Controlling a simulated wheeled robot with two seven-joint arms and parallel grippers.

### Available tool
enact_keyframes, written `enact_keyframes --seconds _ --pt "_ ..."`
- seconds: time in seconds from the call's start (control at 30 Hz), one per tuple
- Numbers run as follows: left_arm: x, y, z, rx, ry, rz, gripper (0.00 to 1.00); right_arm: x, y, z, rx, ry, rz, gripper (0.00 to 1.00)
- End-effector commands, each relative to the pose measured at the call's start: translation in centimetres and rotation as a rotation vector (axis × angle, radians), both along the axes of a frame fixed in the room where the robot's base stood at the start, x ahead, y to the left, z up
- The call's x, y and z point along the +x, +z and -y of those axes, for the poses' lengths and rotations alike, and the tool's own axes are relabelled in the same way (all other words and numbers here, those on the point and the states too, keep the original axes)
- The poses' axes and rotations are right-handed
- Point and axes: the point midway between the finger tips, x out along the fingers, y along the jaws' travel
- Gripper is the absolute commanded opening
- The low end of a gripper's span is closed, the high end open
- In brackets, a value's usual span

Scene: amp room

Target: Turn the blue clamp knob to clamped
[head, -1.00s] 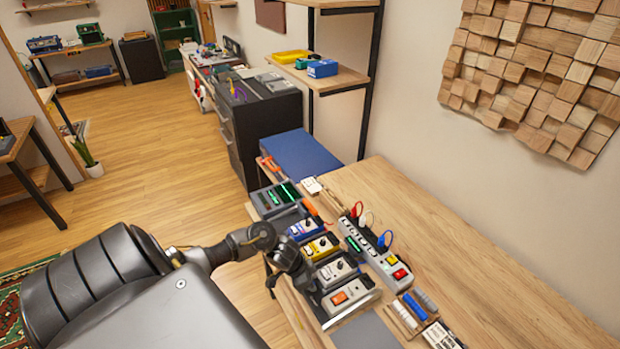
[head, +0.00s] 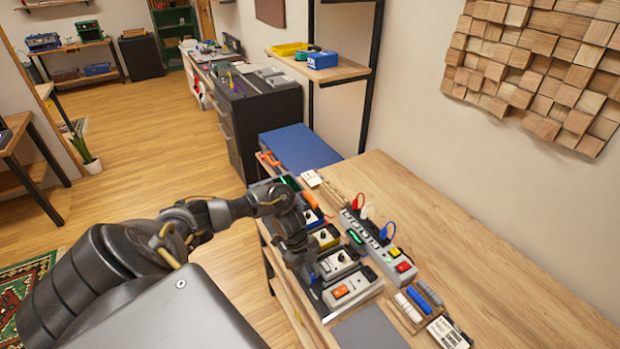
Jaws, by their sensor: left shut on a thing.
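My right gripper is not in view.
A power strip (head: 380,247) with coloured plugs stands right of the pedals. The wooden bench top (head: 480,270) is clear on the right.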

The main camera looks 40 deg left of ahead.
Motion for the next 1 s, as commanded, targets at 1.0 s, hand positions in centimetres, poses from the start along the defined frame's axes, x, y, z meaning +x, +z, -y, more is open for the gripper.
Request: enact_keyframes --seconds 1.0 --pt "0.2 0.0 0.1 0.000 -0.376 0.000 0.00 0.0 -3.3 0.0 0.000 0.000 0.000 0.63"
